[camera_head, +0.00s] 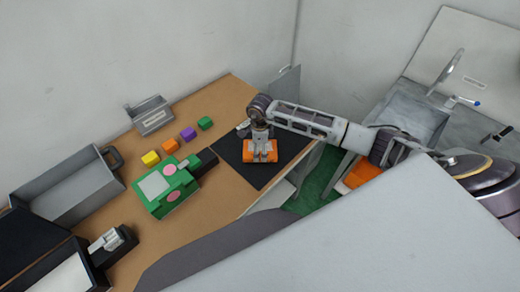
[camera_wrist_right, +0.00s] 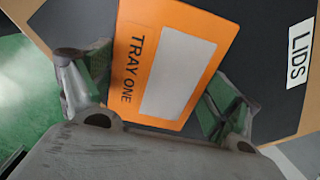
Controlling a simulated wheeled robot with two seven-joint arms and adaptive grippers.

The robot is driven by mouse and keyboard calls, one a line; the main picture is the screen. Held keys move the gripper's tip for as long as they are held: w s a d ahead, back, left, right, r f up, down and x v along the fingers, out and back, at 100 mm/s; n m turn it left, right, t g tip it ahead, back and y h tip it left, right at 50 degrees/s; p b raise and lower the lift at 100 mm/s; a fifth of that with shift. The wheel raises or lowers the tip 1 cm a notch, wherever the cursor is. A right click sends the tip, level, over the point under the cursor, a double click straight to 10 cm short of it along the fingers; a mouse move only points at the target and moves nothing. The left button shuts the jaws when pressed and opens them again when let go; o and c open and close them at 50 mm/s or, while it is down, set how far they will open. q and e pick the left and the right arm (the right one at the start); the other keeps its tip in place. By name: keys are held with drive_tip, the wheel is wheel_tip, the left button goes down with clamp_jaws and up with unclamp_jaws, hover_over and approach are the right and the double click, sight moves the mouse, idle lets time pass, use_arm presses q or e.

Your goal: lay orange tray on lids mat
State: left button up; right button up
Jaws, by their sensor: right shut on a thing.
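The orange tray (camera_head: 250,157), marked "TRAY ONE" with a pale grey panel, shows in the wrist view (camera_wrist_right: 129,45) between my right gripper's fingers. My right gripper (camera_head: 261,148) is shut on it and points down over the black mat (camera_head: 234,172). The mat carries a white "LIDS" label in the wrist view (camera_wrist_right: 300,54). The tray is over the middle of the mat, at or close above its surface; I cannot tell whether it touches. In the head view the gripper covers part of the tray. My left gripper is not in view.
Left of the mat are a green box with pink discs (camera_head: 167,189) and several small coloured cubes (camera_head: 188,133). A grey open bin (camera_head: 67,187) stands farther left, a small grey holder (camera_head: 151,115) behind. A sink (camera_head: 410,112) is at the right.

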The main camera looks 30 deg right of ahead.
sight(260, 149)
drive_tip(key=shift+f, duration=0.6)
drive_tip(key=shift+f, duration=0.2)
drive_tip(key=o, duration=0.9)
drive_tip(key=shift+r, duration=0.2)
wheel_tip(260, 149, up, 12)
drive_tip(key=shift+f+b, duration=0.1)
drive_tip(key=shift+b, duration=0.95)
